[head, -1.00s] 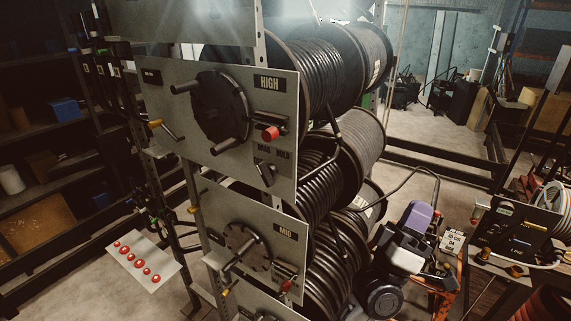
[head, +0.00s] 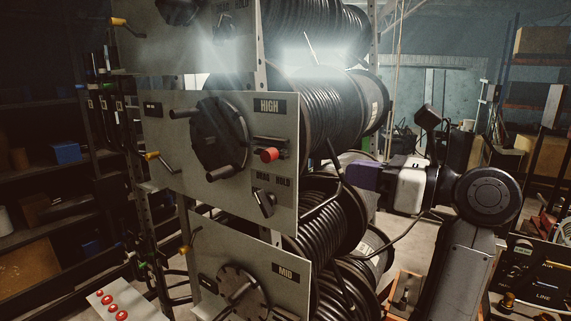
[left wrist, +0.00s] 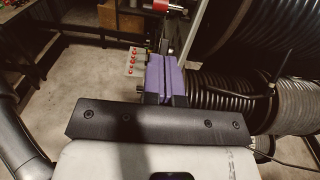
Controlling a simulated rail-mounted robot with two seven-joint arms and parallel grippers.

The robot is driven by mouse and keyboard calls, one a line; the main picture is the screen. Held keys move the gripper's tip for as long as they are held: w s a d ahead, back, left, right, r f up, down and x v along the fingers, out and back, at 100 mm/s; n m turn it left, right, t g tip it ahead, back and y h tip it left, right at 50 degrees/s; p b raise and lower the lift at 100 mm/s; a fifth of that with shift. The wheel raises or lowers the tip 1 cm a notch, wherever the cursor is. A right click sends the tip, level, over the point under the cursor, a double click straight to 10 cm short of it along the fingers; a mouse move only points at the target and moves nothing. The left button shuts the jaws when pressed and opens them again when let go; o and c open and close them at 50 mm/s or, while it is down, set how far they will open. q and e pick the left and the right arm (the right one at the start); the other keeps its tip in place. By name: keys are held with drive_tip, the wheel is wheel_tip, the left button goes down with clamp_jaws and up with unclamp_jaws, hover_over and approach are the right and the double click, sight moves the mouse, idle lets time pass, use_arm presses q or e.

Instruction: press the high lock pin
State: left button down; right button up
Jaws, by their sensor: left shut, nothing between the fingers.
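The red high lock pin (head: 268,155) sticks out of the grey panel (head: 170,110) below the HIGH label (head: 269,106), right of a black crank wheel (head: 218,137). My left gripper (head: 363,175), with purple fingers and a white body, is right of the pin and apart from it, beside the cable reels. Its fingers also show in the left wrist view (left wrist: 165,80), closed together and empty. A red cylinder (left wrist: 168,5) shows at the top of that view; I cannot tell whether it is the same pin. My right gripper is not in view.
A black drag/hold lever (head: 265,203) sits below the pin. The MID panel (head: 220,240) is underneath. Black cable reels (head: 350,105) stand between the panel and my gripper. A plate with several red buttons (head: 115,305) is at lower left. Open floor (left wrist: 75,95) shows in the left wrist view.

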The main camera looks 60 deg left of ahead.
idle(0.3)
use_arm(q)
drive_tip(key=p, duration=0.3)
approach(275, 157)
drive_tip(key=x, duration=0.6)
drive_tip(key=shift+s+r, duration=0.1)
drive_tip(key=shift+r, duration=0.05)
drive_tip(key=shift+s+a, duration=0.3)
drive_tip(key=shift+a, duration=0.3)
